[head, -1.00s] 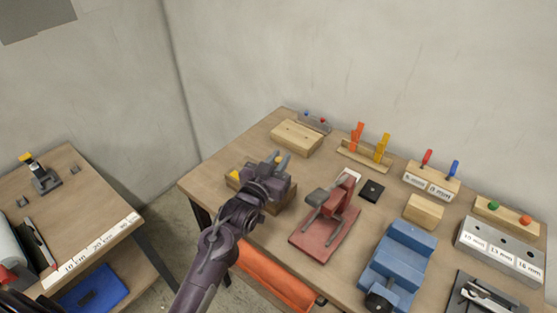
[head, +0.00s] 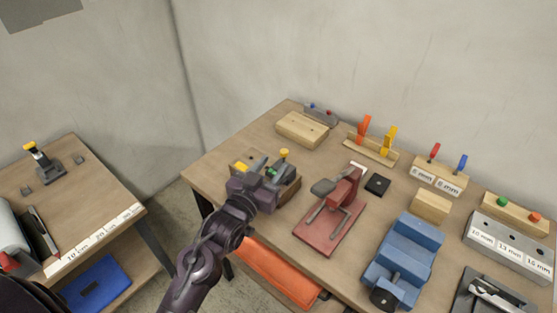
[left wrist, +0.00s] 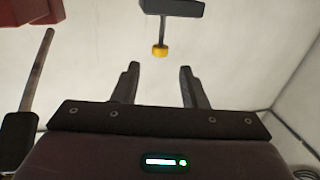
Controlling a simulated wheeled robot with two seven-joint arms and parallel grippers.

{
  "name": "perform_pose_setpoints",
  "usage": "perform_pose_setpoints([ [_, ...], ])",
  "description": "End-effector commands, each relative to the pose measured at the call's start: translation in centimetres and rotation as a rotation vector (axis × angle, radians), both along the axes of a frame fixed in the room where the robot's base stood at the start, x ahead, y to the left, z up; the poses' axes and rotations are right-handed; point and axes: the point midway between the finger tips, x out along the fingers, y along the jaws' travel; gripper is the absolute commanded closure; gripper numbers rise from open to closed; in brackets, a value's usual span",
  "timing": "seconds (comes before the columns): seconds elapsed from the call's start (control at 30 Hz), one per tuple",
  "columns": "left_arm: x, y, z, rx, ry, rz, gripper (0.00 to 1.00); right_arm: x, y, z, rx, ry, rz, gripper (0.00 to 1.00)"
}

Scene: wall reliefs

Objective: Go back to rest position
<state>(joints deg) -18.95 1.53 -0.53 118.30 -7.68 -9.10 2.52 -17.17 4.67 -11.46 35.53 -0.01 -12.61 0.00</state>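My left gripper (head: 272,168) is over the near left part of the main workbench (head: 225,165). In the left wrist view its two fingers (left wrist: 158,75) stand apart with nothing between them, so it is open. Just past the fingers in the head view is a wooden block fixture (head: 290,190), partly hidden by the gripper. A yellow knob (head: 284,153) stands up behind the fingertips, and another yellow piece (head: 241,167) shows to their left. A yellow-tipped dark part (left wrist: 160,50) shows beyond the fingers in the wrist view. My right gripper is not in view.
A red toggle clamp (head: 335,215) stands right of the gripper, with a blue vise (head: 405,260) further right. Wooden blocks and tool racks line the wall side. A side table (head: 90,185) stands at left across a floor gap. An orange bin (head: 275,272) sits below the bench.

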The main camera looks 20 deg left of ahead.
Motion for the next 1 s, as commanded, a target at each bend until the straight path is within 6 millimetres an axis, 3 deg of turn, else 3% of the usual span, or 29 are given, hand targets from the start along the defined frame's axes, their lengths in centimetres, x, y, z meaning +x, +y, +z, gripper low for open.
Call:
perform_pose_setpoints([
  [0.13, -1.0, 0.1, 0.0, 0.001, -0.001, 0.0, 0.61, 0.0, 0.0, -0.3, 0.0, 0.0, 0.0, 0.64],
  [0.67, -1.1, 0.1, -0.1, 0.003, 0.011, 0.0, 0.61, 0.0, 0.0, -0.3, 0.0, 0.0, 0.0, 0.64],
  [0.87, -3.1, 0.0, -3.0, 0.053, 0.243, 0.008, 0.61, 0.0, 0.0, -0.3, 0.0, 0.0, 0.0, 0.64],
  [1.0, -7.0, 0.0, -6.3, 0.113, 0.539, 0.016, 0.61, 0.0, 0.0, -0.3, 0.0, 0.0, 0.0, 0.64],
])
